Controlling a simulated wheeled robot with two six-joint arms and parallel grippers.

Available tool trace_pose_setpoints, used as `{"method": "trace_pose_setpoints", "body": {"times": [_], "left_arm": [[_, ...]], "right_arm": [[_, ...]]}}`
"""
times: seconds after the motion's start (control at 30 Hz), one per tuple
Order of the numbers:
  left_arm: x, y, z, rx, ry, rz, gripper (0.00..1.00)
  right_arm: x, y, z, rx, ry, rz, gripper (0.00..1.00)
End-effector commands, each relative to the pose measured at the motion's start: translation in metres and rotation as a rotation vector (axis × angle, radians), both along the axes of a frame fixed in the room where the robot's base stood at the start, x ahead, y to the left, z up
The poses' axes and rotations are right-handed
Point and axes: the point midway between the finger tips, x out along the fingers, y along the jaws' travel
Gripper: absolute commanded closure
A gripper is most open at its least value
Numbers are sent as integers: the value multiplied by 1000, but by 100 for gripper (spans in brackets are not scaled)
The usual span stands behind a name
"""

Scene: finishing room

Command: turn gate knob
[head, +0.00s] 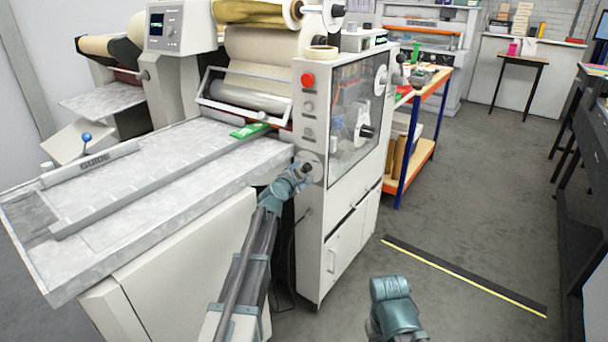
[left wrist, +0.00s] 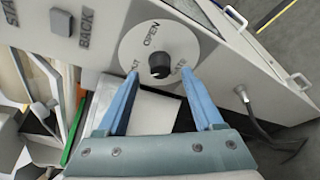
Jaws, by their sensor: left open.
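The gate knob (left wrist: 160,64) is a small black knob in the middle of a round pale plate (left wrist: 143,45) lettered OPEN, with other words partly hidden by my fingers. The plate also shows on the front of the white machine cabinet in the head view (head: 316,160). My left gripper (left wrist: 160,80) is open, with blue fingers apart. Its tips point at the plate, one toward each side of the knob and slightly short of it in the picture. I cannot tell whether they touch anything. Part of my right arm shows at the bottom of the head view; its fingers do not show.
A red button (head: 308,80) and several grey buttons are above the plate. The GUIDE feed table (head: 150,230) extends left of my left arm. A dark cable (left wrist: 275,140) hangs from the cabinet. A blue-and-orange bench (head: 425,100) stands behind; open floor lies right.

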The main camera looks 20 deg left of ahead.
Motion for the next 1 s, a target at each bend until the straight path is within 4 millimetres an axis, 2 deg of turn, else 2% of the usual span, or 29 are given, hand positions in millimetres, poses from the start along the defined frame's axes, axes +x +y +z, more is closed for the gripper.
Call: {"method": "trace_pose_setpoints", "body": {"times": [0.03, 0.2, 0.63, 0.67, 1.0], "left_arm": [[11, -1, -3, 0, -1, -1, 32], [27, -2, -6, 2, 0, 0, 32], [32, -3, -7, 1, 0, 0, 32], [32, -3, -7, 1, 0, 0, 35], [32, -3, -7, 1, 1, -1, 96]], "right_arm": [[0, 0, -3, 0, 0, 0, 50], [0, 0, -6, 0, 0, 0, 50], [0, 0, -7, 0, 0, 0, 50], [0, 0, -7, 0, 0, 0, 50], [0, 0, -7, 0, 0, 0, 50]]}}
